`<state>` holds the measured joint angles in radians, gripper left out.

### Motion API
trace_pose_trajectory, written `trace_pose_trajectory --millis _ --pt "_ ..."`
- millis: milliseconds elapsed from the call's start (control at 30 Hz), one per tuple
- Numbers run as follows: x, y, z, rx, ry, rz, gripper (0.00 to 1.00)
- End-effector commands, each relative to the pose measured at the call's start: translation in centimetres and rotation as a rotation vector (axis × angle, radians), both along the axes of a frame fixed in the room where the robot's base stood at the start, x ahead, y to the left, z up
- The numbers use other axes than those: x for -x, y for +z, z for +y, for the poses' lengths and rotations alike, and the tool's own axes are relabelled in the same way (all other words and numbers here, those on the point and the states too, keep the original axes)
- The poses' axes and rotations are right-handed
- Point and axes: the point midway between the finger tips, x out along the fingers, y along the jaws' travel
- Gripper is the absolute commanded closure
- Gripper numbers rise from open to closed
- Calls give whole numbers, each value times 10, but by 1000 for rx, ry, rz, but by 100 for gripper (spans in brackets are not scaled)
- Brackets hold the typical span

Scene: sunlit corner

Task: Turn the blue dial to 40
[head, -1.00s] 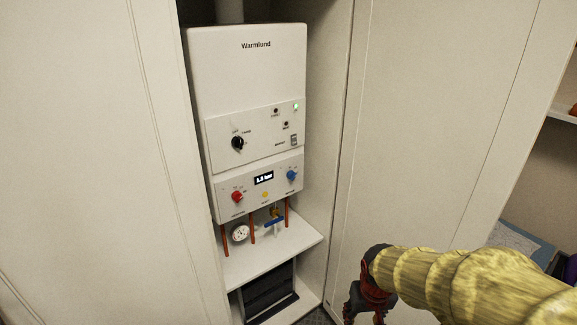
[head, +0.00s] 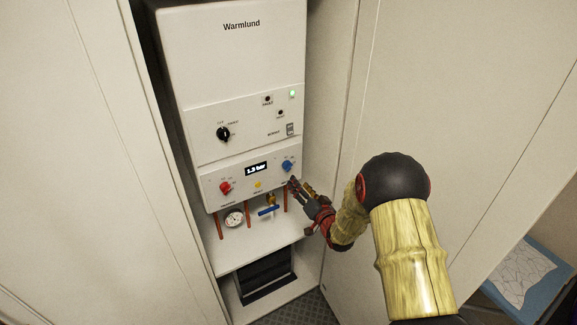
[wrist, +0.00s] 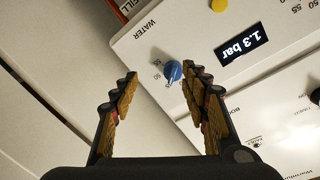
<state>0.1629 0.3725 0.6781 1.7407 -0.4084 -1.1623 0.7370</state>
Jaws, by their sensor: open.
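The blue dial (head: 288,166) sits on the lower right of the boiler's white control panel, right of the display. It also shows in the wrist view (wrist: 173,72), just beyond the gripper, nearer the right-hand finger. My gripper (head: 293,183) is just below the dial in the head view. In the wrist view its fingers (wrist: 158,84) are apart with nothing between them. I see no clear contact with the dial. The scale marks around the dial are partly hidden and too small to read fully.
The display (head: 257,168) reads 1.3 bar. A red dial (head: 225,188) is at the panel's left and a black knob (head: 223,134) above. Copper pipes, a round gauge (head: 234,218) and a blue valve handle (head: 268,211) are below. Cupboard walls stand close on both sides.

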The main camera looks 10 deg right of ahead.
Motion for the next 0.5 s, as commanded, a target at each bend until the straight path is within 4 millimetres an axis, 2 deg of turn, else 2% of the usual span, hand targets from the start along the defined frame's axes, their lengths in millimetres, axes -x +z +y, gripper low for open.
trace_pose_trajectory --millis 133,267,500 --pt "0 22 5 -75 13 -70 54" --pt "-8 23 7 -93 13 -69 54" --pt "-43 22 14 -91 12 -67 54"
